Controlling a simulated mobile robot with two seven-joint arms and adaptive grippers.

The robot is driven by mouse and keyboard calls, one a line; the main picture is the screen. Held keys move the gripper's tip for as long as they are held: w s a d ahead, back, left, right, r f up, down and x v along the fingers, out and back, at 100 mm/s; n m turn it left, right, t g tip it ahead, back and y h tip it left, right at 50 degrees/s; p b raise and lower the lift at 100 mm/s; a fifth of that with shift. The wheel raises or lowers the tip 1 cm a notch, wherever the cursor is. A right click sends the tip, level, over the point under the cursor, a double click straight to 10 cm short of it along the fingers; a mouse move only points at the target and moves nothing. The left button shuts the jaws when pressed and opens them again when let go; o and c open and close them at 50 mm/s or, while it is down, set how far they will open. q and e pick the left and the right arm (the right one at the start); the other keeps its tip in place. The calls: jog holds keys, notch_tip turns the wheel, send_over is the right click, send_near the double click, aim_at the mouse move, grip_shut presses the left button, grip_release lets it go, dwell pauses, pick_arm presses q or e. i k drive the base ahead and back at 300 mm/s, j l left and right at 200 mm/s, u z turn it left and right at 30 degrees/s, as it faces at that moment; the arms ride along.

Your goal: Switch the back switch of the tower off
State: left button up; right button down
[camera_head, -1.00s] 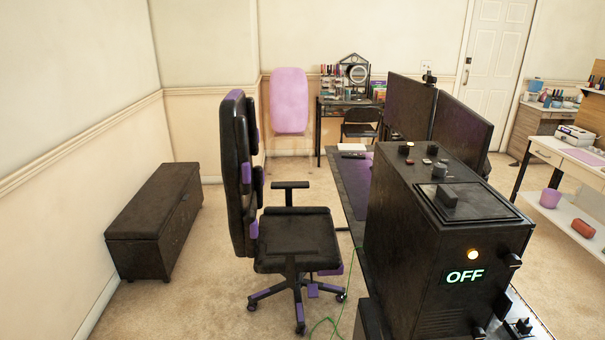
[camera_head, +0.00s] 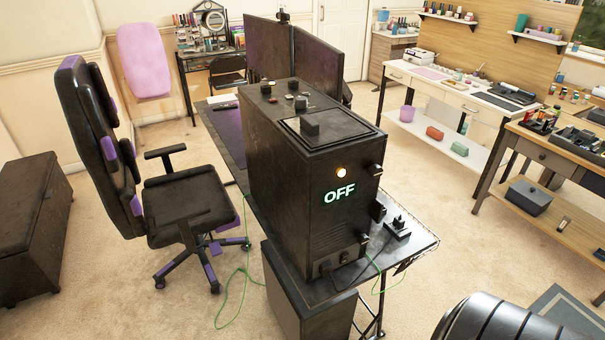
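The black tower (camera_head: 300,175) stands upright on the desk in the middle of the view. Its panel facing me shows a lit orange light (camera_head: 341,173) and a glowing OFF sign (camera_head: 339,193). A small dark fitting (camera_head: 322,267) is low on the same panel, with a black cable near it; I cannot tell whether it is the back switch or what position it is in. Dark knobs stick out at the panel's right edge. Neither of my grippers is in view.
A black and purple chair (camera_head: 185,207) stands left of the desk. A power strip (camera_head: 397,228) lies on the desk corner (camera_head: 420,243) right of the tower. A dark ribbed rounded object (camera_head: 500,322) fills the bottom right. Carpet is free between the desk and the right-hand tables.

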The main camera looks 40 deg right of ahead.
aim_at(343, 259)
jog(key=z, duration=1.3)
